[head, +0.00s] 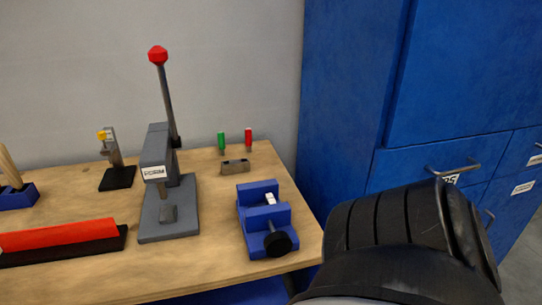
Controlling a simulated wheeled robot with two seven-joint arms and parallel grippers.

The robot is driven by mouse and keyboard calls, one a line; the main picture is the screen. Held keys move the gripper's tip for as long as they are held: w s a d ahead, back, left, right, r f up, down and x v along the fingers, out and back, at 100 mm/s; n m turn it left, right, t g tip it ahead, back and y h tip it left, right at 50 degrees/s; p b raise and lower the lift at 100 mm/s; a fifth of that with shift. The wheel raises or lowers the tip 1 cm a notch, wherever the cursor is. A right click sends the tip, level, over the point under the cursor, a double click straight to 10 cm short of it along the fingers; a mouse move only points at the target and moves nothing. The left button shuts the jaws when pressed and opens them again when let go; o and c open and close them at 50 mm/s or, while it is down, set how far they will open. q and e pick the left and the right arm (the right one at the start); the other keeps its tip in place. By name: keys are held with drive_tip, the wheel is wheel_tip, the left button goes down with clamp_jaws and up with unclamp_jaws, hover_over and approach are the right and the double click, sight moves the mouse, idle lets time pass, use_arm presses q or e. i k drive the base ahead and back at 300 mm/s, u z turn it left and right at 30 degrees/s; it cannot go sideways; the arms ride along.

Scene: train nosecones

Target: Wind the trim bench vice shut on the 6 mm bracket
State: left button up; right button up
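The blue bench vice (258,237) stands near the right front corner of the wooden bench. Its black round handle (278,243) faces the front edge. A gap shows between its two blue jaws. A small pale piece (270,198) sits upright at that gap; I cannot tell whether it is the 6 mm bracket or whether the jaws touch it. Neither of my grippers is in view. A dark ribbed part of my own arm fills the lower right, right of the vice and apart from it.
Blue cabinets (450,80) stand right.

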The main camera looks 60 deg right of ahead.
sight(278, 244)
drive_tip(key=k, duration=0.5)
drive_tip(key=z, duration=1.15)
